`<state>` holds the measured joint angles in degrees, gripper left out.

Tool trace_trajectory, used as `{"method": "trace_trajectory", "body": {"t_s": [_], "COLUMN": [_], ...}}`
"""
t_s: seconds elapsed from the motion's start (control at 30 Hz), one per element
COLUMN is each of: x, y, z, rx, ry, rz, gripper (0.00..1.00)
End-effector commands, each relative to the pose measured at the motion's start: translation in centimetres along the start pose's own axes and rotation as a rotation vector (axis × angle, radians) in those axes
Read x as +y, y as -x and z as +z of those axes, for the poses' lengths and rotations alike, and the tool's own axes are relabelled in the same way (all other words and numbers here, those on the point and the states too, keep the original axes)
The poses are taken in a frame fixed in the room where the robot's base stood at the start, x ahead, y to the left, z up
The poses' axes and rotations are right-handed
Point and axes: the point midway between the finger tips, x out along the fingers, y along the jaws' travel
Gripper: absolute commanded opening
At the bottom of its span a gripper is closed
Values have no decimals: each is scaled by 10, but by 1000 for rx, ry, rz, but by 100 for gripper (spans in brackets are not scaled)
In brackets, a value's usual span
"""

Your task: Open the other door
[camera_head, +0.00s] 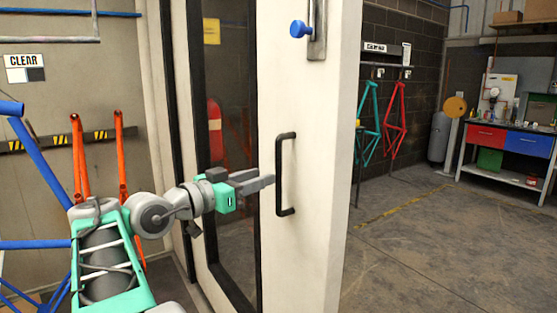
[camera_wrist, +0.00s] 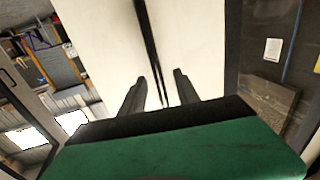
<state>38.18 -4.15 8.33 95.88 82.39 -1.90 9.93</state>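A white door (camera_head: 308,120) with a dark glass pane (camera_head: 228,110) stands in the middle of the head view. A black upright bar handle (camera_head: 281,175) is fixed to it. A blue knob (camera_head: 299,29) on a metal plate is higher up. My gripper (camera_head: 262,182) is at the handle's left side, pointing at it. In the wrist view the fingers of my gripper (camera_wrist: 155,85) are apart, and the dark handle bar (camera_wrist: 147,35) runs down toward the gap between them. I cannot tell whether the bar is inside the gap or touched.
Right of the door the concrete floor (camera_head: 440,250) is open. A workbench (camera_head: 510,140) with red and blue drawers stands at the back right. Teal (camera_head: 367,120) and red (camera_head: 394,120) frames hang at the dark wall. Blue tubes (camera_head: 40,165) and orange forks (camera_head: 80,155) are at the left.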

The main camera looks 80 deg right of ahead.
Motion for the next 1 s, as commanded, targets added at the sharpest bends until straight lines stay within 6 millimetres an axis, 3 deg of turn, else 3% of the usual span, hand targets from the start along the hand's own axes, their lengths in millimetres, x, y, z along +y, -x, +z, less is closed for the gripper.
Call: {"method": "trace_trajectory", "body": {"t_s": [0.03,0.4,0.53,0.7,1.0], "x": [0,7,8,6,5], "y": [-2,-16,-47,-64,-66], "z": [-11,-7,-1,2,4], "rx": [0,-11,-10,-10,-9], "ry": [6,5,1,0,-1], "rz": [1,-2,1,-3,-5], "gripper": [38,38,38,38,34]}}
